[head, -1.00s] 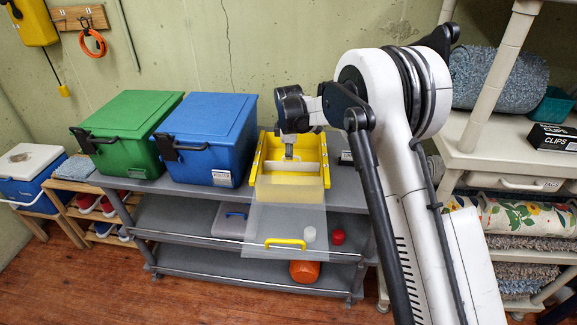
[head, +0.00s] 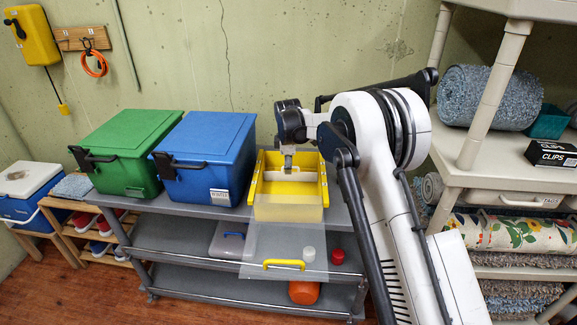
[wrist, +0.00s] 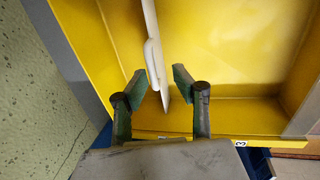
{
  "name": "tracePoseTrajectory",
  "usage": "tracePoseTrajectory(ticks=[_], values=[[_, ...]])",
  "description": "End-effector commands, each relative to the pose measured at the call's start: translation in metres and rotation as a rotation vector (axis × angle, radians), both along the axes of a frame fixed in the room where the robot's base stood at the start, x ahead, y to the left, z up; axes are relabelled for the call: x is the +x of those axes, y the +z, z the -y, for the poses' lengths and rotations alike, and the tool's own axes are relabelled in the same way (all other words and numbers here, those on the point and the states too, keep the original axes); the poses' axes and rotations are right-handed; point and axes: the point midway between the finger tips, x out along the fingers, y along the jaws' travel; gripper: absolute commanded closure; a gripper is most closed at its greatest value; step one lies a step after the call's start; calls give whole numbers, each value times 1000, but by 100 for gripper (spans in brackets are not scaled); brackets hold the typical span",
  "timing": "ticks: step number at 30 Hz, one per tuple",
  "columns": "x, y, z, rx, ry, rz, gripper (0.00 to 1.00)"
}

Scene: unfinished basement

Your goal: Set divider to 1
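The yellow box (head: 256,187) stands on the grey shelf unit, its clear front panel (head: 268,240) with a yellow handle hanging down. Inside it is a thin white divider (head: 300,176), which crosses the box. My gripper (head: 289,168) is over the box, pointing down. In the wrist view my gripper (wrist: 160,88) is open, with its fingertips apart on either side of the divider's near end. Whether they touch it I cannot tell. A "3" label (wrist: 241,143) shows on the box's rim.
A blue lidded box (head: 208,150) and a green one (head: 125,150) stand left of the yellow box. A white shelf rack (head: 490,170) with rolled rugs is at the right. White and red containers are on the shelf below, with an orange one lower down.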

Motion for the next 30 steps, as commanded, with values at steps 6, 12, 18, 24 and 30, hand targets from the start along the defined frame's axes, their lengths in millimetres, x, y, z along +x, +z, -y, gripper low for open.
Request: tracePoseTrajectory(ticks=[6, 12, 18, 24, 30], values=[[-2, 11, 0, 0, 0, 0, 73], [-9, 45, 0, 0, 1, 0, 73], [-17, 83, 0, 0, 1, 0, 73], [-22, 109, 1, 0, 0, 0, 73], [-23, 118, 1, 0, 0, 0, 73]])
